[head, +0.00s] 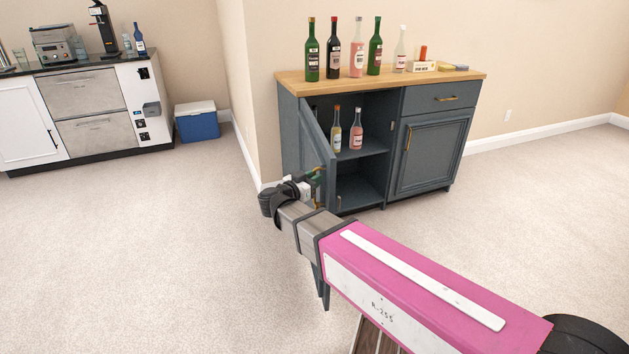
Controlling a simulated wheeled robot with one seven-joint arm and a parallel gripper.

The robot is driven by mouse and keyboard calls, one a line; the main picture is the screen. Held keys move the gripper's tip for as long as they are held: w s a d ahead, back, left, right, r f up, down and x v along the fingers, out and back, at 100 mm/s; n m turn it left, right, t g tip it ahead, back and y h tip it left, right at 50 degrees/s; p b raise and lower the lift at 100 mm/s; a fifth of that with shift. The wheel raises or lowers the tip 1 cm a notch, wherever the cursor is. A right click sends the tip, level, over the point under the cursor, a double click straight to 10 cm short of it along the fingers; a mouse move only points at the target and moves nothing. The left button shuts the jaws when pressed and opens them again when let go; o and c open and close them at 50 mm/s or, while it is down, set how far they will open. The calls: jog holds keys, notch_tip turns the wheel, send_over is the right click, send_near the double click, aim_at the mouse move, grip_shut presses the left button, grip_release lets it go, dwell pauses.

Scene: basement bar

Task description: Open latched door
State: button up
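The blue-grey cabinet (430,108) stands against the wall under a wooden top. Its left door (313,135) is swung outward toward me, and the compartment behind it shows a shelf and two small bottles. The right door (430,150), with a brass handle (408,138), is shut. My gripper (312,184) is at the outer part of the left door, beside its brass handle. My wrist and arm cover much of this area, so the fingertips, and whether they touch the handle, cannot be made out.
Several bottles (357,50) stand on the cabinet top. The wall corner (240,100) is close to the cabinet's left side. A blue cooler (197,122) and a counter (85,100) are at the back left. Carpet (130,240) is clear at left and right.

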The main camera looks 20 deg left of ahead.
jog(key=shift+o, duration=0.7)
jog(key=v, duration=1)
jog(key=shift+s, duration=0.35)
jog(key=shift+a+f, duration=0.1)
jog(key=shift+a, duration=0.05)
